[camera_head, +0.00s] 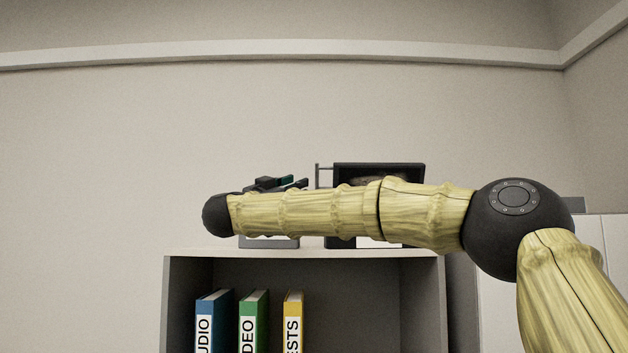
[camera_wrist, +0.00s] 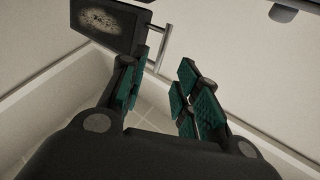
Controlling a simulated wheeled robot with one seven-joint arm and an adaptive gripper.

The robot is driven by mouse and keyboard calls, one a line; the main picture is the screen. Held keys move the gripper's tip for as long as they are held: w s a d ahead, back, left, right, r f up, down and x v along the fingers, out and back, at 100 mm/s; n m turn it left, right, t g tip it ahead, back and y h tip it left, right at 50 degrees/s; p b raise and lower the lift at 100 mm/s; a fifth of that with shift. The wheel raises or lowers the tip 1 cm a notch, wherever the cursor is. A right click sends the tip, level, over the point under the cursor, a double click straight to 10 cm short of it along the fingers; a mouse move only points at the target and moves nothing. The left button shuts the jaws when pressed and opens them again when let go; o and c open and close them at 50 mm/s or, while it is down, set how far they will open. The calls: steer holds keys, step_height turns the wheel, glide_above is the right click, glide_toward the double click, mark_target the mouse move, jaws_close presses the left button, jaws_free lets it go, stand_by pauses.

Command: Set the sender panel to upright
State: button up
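The sender panel, a dark framed slab (camera_head: 405,172), stands above the shelf top in the head view, its lower part hidden behind my arm. Its face looks close to upright there, but I cannot tell its exact tilt. A thin metal handle (camera_head: 317,176) sticks out from its left side. In the wrist view the panel (camera_wrist: 108,22) is at the upper left and the handle (camera_wrist: 160,48) juts to its right, near the tip of the left finger. My gripper (camera_wrist: 161,84) has its teal-padded fingers apart with nothing visible between them. I cannot tell whether a finger touches the handle.
A grey shelf unit (camera_head: 300,253) stands below, holding blue (camera_head: 214,310), green (camera_head: 254,310) and yellow (camera_head: 293,310) binders. A small light base (camera_head: 268,243) shows on its top, partly hidden by my arm. A plain wall is behind. White panelling (camera_head: 505,300) is at right.

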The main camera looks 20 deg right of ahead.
mark_target(316, 179)
steer(key=p+x, duration=0.4)
steer(key=x, duration=0.4)
steer(key=shift+w+r+p, duration=0.15)
steer(key=shift+w+p, duration=0.05)
steer(key=shift+p, duration=0.15)
steer(key=shift+w+d+r, duration=0.1)
steer(key=shift+w+d, duration=0.3)
steer(key=shift+d, duration=0.1)
